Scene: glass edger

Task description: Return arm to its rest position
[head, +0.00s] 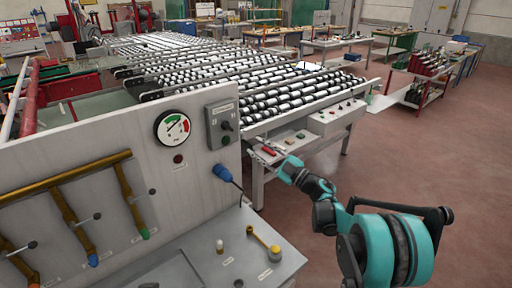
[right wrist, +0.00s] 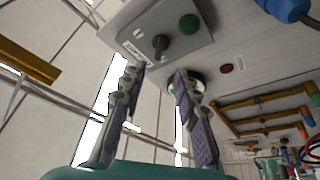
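My right arm, teal and dark grey, comes in from the lower right of the head view and reaches up and left. Its gripper (head: 270,151) is small there, in front of the roller table's edge and to the right of the grey switch box (head: 221,124). In the right wrist view the gripper (right wrist: 158,78) is open, its two fingers apart with nothing between them. The switch box (right wrist: 185,18) with its dark knob and green button lies beyond the fingertips. My left gripper is not in view.
The machine panel carries a pressure gauge (head: 173,129), a blue plug (head: 222,171) and brass pipes (head: 68,205). A yellow-handled lever (head: 264,243) is on the ledge below. The roller table (head: 300,95) stands behind. Red floor (head: 440,150) is open at right.

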